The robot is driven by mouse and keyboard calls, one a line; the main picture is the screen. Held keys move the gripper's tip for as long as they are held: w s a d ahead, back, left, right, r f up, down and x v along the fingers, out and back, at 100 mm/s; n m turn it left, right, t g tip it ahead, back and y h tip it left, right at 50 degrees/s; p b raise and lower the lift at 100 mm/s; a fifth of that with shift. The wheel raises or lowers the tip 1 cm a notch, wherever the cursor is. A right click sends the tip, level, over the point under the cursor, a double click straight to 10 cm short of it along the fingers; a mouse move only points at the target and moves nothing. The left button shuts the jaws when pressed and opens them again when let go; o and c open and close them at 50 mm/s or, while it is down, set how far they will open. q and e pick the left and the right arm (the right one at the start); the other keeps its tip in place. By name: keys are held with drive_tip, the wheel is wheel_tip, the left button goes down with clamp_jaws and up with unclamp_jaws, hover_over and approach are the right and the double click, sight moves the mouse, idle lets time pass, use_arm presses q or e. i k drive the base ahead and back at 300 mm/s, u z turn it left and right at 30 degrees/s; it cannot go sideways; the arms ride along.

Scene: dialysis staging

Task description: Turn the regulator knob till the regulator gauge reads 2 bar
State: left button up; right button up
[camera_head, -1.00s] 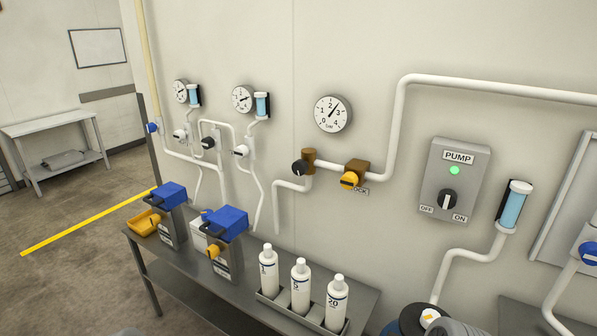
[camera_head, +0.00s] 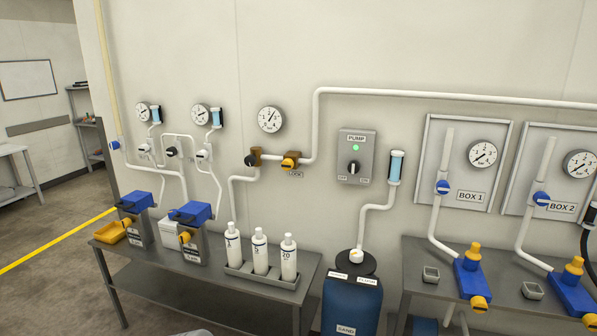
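The regulator is a brass block (camera_head: 256,154) on the white wall pipe, with a black knob (camera_head: 251,160) on its front left. The regulator gauge (camera_head: 270,119) is the round white dial just above it. Its needle points up and to the right, seemingly between 2 and 3; the exact value is too small to read. A yellow lock knob (camera_head: 289,162) on a second brass block sits to the right, above a label that seems to read LOCK. Neither of my grippers is in view.
A steel bench (camera_head: 222,287) below the regulator carries white bottles (camera_head: 259,251) and blue-topped units (camera_head: 189,233). The pump switch (camera_head: 354,167) shows a green light. A blue drum (camera_head: 350,298) stands right of the bench. Another bench (camera_head: 420,262) holds blue-and-yellow fittings. Floor is open at left.

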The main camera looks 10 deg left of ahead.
sight(251, 159)
drive_tip(key=u, duration=0.65)
drive_tip(key=i, duration=0.3)
drive_tip(key=u, duration=0.75)
drive_tip(key=i, duration=0.75)
drive_tip(key=u, duration=0.05)
